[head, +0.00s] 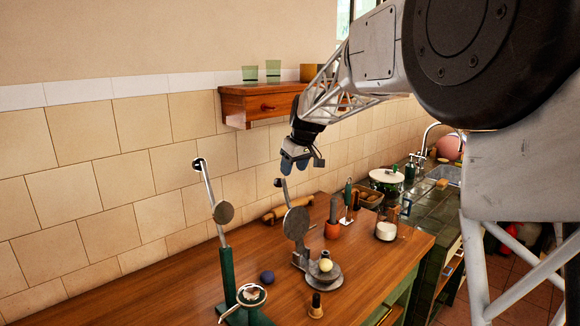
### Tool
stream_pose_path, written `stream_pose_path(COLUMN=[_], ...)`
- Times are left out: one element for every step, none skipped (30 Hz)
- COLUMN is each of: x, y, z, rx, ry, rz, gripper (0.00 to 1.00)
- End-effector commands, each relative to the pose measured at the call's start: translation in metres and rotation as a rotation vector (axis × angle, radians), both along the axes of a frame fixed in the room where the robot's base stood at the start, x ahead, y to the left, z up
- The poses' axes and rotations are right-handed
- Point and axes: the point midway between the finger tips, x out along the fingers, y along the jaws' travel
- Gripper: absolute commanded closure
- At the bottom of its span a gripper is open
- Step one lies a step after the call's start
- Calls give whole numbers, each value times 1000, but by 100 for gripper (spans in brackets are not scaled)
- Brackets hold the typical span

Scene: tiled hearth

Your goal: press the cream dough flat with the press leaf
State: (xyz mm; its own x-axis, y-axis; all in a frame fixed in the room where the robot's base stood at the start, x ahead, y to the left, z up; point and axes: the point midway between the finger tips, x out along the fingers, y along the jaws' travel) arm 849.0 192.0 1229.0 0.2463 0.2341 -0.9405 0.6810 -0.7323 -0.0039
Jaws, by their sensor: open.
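The cream dough (326,265) is a small round ball on the round base plate of a grey metal press (328,281). The press leaf (296,222) is a grey disc standing raised behind the dough, with its handle (283,190) pointing up. My gripper (294,166) is open and empty. In the picture it shows just above the handle's end, against the tiled wall; whether it touches the handle I cannot tell.
A second press with a green post (227,265) stands at left, its leaf raised. A dark blue ball (267,278) and a small dark-topped stamp (316,306) lie nearby. An orange pot (332,230), rolling pin (274,215) and white jar (386,231) stand behind. A wooden shelf (258,104) juts from the wall.

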Motion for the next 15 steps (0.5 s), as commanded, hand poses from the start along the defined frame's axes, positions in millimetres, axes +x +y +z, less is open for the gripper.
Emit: stream_pose_path(x=[8, 12, 15, 18, 20, 22, 22, 23, 23, 23, 23, 23, 23, 23, 23], y=[6, 8, 10, 12, 13, 14, 15, 15, 15, 15, 15, 15, 15, 15, 15], z=[-3, -4, -4, -4, -5, -6, -6, -6, -6, -6, -6, -6, -6, -6, -6], rx=[1, 2, 3, 3, 4, 3, 3, 3, 3, 3, 3, 3, 3, 3, 3], ry=[-1, -4, -6, -7, -8, -8, -8, -9, -9, -9, -9, -9, -9, -9, -9], rz=[12, 18, 24, 28, 31, 35, 36, 37, 38, 38, 38, 38, 38, 38, 37], gripper=[45, 45, 45, 45, 45, 45, 45, 45, 45, 45, 45, 45, 45, 45, 45])
